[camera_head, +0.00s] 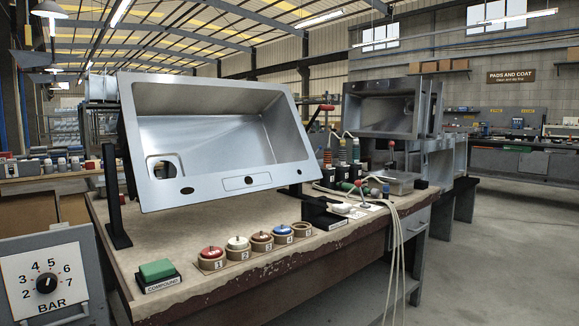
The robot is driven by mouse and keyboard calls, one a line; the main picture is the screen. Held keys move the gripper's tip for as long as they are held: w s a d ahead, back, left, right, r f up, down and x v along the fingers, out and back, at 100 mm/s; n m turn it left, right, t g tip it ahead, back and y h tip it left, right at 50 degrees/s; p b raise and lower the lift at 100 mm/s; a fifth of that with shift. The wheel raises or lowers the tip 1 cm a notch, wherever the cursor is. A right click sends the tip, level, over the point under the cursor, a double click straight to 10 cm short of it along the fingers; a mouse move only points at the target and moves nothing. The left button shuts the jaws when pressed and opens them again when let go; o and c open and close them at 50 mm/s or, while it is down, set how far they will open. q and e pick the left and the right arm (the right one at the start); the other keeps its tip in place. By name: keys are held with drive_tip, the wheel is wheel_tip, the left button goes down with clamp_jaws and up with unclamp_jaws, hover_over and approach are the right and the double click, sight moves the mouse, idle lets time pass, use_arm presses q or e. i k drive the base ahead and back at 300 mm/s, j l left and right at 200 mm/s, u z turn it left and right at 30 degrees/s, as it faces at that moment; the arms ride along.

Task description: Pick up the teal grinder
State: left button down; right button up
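I cannot clearly make out a teal grinder. A small green to teal part (346,186) shows among the tools at the right end of the workbench (240,238), behind a black holder (324,212) with a white rounded piece. It is too small to tell whether it is the grinder. Neither of my grippers shows in the view.
A tilted steel sink (215,140) fills the rack on the bench. A green compound block (157,270) and several numbered discs (237,244) line the front edge. Pale hoses (396,245) hang over the right side. A pressure dial panel (46,280) stands at lower left.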

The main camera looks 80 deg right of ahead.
sight(356, 156)
drive_tip(key=z, duration=2.95)
drive_tip(key=i+l+z, duration=0.95)
drive_tip(key=i, duration=0.5)
drive_tip(key=i+z, duration=0.35)
drive_tip(key=i, duration=0.5)
drive_tip(key=i+l+u, duration=0.1)
drive_tip(key=i+u, duration=0.3)
drive_tip(key=i+l+u, duration=0.3)
drive_tip(key=i+u, duration=0.15)
drive_tip(key=i, duration=0.15)
drive_tip(key=i+l+u, duration=0.4)
drive_tip(key=i+l, duration=0.05)
